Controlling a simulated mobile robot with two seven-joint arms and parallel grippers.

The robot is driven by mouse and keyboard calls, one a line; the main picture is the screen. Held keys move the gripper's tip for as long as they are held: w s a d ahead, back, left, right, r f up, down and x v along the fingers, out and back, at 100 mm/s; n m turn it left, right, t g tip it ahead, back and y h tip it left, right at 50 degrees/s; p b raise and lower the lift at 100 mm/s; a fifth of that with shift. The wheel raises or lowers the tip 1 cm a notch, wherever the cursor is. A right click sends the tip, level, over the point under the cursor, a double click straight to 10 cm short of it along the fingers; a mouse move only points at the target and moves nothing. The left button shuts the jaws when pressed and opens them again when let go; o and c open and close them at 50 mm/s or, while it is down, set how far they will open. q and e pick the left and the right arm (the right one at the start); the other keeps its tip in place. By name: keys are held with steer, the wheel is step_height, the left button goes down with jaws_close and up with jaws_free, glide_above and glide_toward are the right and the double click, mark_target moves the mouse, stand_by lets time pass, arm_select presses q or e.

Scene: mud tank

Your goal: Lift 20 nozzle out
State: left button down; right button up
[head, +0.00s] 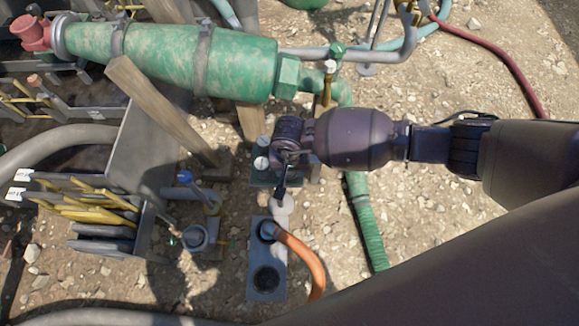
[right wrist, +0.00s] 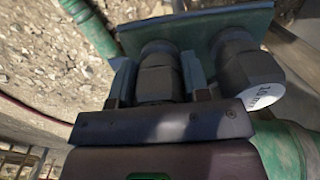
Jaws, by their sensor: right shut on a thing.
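My right gripper (right wrist: 158,82) is shut on a dark hexagonal nozzle (right wrist: 157,68), with one finger on each side of it in the right wrist view. The far end of this nozzle meets a green plate (right wrist: 190,32); I cannot tell whether it is still seated. No number shows on it from here. A second dark nozzle (right wrist: 245,62) with a white marked face stands beside it at the plate. In the head view my right gripper (head: 283,152) is over the green rack (head: 262,179), where white caps (head: 262,163) show. My left gripper is not in view.
A large green cylinder (head: 190,60) lies behind on the left, with a wooden post (head: 160,110) beside it. A grey plate with an orange hose (head: 305,262) lies in front. A green hose (head: 368,225) runs to the right. Open gravel (head: 440,215) lies farther right.

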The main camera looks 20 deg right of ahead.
steer(key=r+p, duration=0.1)
steer(key=r, duration=0.2)
steer(key=r+p, duration=0.1)
steer(key=r, duration=0.3)
steer(key=r+p, duration=0.1)
steer(key=r, duration=0.2)
steer(key=shift+w+r+p, duration=0.3)
steer(key=shift+w, duration=0.05)
arm_select(q)
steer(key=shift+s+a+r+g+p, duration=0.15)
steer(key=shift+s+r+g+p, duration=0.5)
steer(key=shift+p, duration=0.7)
arm_select(e)
step_height(320, 180, up, 9)
steer(key=shift+s, duration=0.3)
